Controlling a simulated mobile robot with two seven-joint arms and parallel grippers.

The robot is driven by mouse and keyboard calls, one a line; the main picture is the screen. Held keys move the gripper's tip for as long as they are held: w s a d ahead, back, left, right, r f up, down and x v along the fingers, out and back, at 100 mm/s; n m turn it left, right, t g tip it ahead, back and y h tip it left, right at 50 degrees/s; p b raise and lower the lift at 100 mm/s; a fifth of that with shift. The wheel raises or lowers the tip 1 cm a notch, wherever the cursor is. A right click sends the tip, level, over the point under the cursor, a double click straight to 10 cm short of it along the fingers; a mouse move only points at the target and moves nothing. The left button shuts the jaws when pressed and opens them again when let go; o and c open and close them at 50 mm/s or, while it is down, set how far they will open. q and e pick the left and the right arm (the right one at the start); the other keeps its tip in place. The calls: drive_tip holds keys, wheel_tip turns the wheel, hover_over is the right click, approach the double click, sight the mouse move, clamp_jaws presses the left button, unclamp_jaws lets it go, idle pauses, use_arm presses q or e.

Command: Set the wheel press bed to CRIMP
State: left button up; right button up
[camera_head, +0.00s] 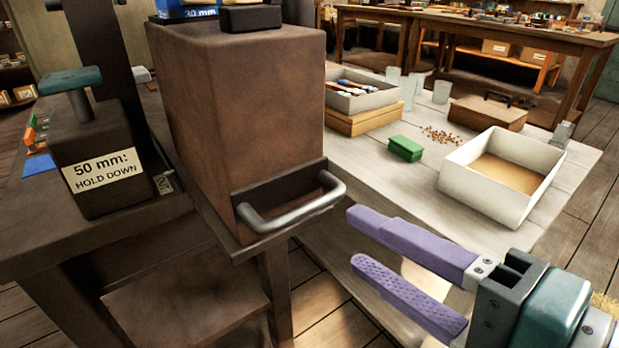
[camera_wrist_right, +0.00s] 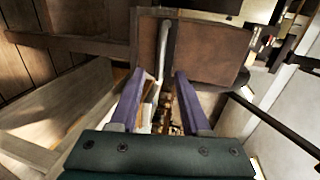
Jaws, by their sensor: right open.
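A large brown press block (camera_head: 240,110) stands on the dark bench. A grey bar handle (camera_head: 295,212) sticks out low on its near side; it also shows in the wrist view (camera_wrist_right: 165,48). To the left is a smaller dark block with a teal-topped knob (camera_head: 70,82) and a label (camera_head: 103,170) reading "50 mm: HOLD DOWN". No CRIMP mark and no handwheel can be made out. My right gripper (camera_head: 352,238) is open and empty, its purple fingers pointing at the handle from the right, apart from it. My left gripper is not in view.
A light table (camera_head: 590,165) stands at the right. It bears a white tray (camera_head: 450,185), a green box (camera_head: 405,148), a tray of tools (camera_head: 345,102), a brown case (camera_head: 487,112) and clear cups. Open floor (camera_head: 585,240) shows at the far right.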

sight(311, 212)
drive_tip(key=b+x, duration=0.1)
drive_tip(key=x, duration=0.8)
drive_tip(key=shift+w+a+b, duration=0.15)
drive_tip(key=shift+a+b, duration=0.05)
drive_tip(key=shift+b, duration=0.1)
clamp_jaws()
idle(1.0)
